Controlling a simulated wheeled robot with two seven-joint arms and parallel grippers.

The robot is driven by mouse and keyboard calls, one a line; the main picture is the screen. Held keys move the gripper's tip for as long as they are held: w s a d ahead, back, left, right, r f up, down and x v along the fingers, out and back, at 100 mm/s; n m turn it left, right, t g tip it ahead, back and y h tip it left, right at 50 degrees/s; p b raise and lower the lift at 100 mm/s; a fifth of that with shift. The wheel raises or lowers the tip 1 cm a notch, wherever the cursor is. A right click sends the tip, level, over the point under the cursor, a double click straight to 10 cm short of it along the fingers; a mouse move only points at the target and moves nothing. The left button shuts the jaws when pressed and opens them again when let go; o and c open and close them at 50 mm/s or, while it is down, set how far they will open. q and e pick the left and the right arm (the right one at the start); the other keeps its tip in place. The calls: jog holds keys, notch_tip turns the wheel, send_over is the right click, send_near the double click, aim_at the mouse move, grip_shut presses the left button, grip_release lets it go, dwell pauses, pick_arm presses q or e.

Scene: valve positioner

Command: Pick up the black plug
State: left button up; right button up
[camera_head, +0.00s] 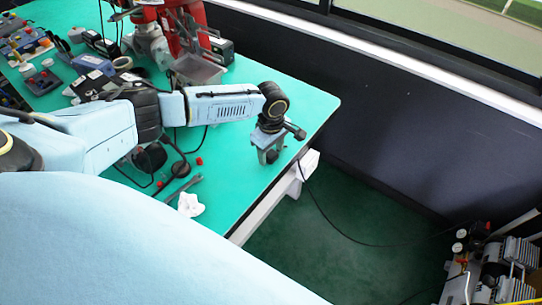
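My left gripper (268,155) points down at the right part of the green tabletop (225,190), close to its right edge. Its grey fingers look apart, with a small dark shape between or just behind them. I cannot tell whether that shape is the black plug, nor whether the fingers touch it. A dark knob-ended part sticks out to the right of the gripper. Other dark pieces with a thin black cable (180,152) lie on the table below my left forearm; none is clearly a plug. My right gripper is not in view.
Small red pieces (199,161), a dark bent tool (184,187) and a white crumpled piece (190,205) lie near the front edge. A grey tray (197,70), a red stand (183,25) and several tools crowd the back left. A dark wall (400,130) runs behind the table.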

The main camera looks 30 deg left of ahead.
pick_arm(q)
jog(key=c, duration=0.9)
